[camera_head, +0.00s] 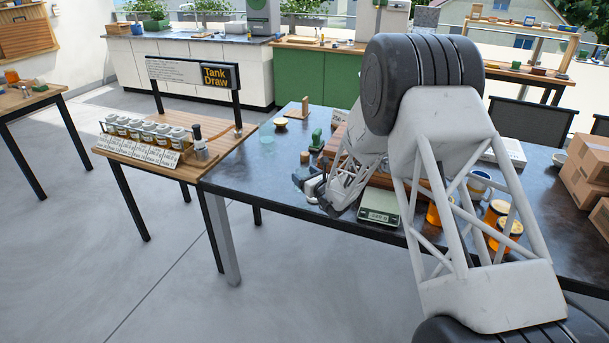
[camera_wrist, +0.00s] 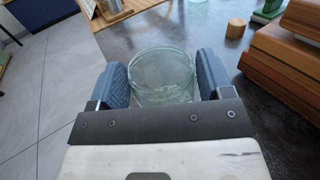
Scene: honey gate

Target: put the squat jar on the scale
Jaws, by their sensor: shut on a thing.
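The squat jar (camera_wrist: 163,72) is clear glass and looks empty. In the wrist view it sits between the two blue-grey fingers of my gripper (camera_wrist: 160,82), which is shut on it. In the head view my gripper (camera_head: 311,184) is near the front edge of the dark table, left of the scale, and the jar is mostly hidden there. The scale (camera_head: 379,203) has a pale top and a small display on its front. It stands at the table's front edge, partly behind my arm. I cannot tell whether the jar touches the table.
Stacked wooden pieces (camera_wrist: 285,48) and a cork-like cylinder (camera_wrist: 236,28) lie beyond the gripper. Amber jars (camera_head: 497,212) stand right of the scale, partly behind my arm. Cardboard boxes (camera_head: 588,172) are at the far right. A wooden side table (camera_head: 215,160) with a row of small jars adjoins at left.

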